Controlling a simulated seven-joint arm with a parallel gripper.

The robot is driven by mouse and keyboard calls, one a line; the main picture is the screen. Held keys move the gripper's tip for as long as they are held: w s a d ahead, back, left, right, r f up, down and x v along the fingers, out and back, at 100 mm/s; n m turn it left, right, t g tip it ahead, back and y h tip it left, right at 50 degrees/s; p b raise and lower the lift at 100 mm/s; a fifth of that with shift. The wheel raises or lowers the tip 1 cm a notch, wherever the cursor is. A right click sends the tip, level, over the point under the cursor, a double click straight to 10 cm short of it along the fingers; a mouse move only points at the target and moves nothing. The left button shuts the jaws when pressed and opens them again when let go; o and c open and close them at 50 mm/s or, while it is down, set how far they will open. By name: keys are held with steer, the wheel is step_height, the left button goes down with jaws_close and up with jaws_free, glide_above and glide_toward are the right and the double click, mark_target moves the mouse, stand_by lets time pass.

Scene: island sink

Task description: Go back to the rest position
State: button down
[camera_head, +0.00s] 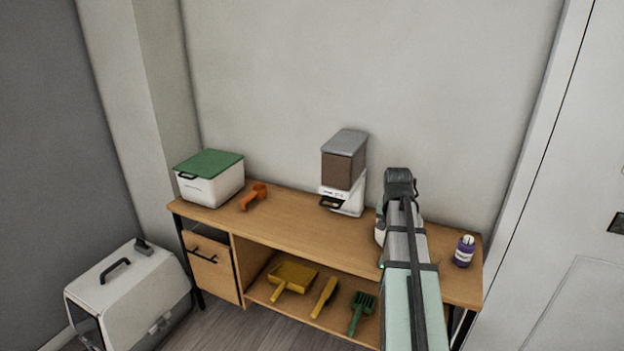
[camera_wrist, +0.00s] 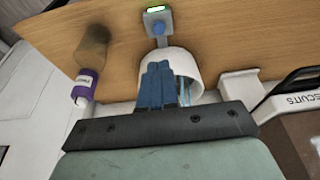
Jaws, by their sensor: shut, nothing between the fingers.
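My gripper (camera_wrist: 158,66) shows in the wrist view as blue fingers held together, with nothing between them. The fingers overlap a rounded white object (camera_wrist: 190,62) on the wooden top; whether they touch it I cannot tell. Beyond it is a small grey device (camera_wrist: 157,20) with a green light and a blue knob. In the head view my arm stands over the right part of the desk and hides the gripper.
The desk (camera_head: 290,222) holds a green-lidded box (camera_head: 210,180), an orange scoop (camera_head: 253,197), a biscuit dispenser (camera_head: 343,172) and a purple bottle (camera_head: 464,252). A yellow dustpan (camera_head: 293,277) and other tools lie on the lower shelf. A pet carrier (camera_head: 130,295) stands at left.

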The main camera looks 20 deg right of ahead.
steer(key=s+a+f+n+g+y, duration=0.15)
steer(key=s+a+f, duration=0.35)
steer(key=f, duration=0.6)
steer(key=s+a+f+n, duration=0.2)
steer(key=s+a+f, duration=0.1)
steer(key=a+f, duration=0.55)
steer(key=s+a+f+n+g+y, duration=0.15)
steer(key=s+a+f, duration=0.25)
steer(key=f, duration=0.8)
steer(key=s+a+f+n+g, duration=0.1)
steer(key=s+a+f+g, duration=0.1)
steer(key=s+a+f, duration=0.3)
steer(key=s+a+f+n+g, duration=0.1)
steer(key=s+a+f, duration=0.5)
steer(key=s, duration=0.7)
steer(key=s+a+f+n+g, duration=0.2)
steer(key=s+a+f+g, duration=0.1)
steer(key=s+a+f, duration=0.2)
steer(key=s+f, duration=0.2)
steer(key=s, duration=0.2)
steer(key=shift+s+a+f+h, duration=0.15)
steer(key=shift+f+h, duration=0.05)
steer(key=shift+h, duration=0.1)
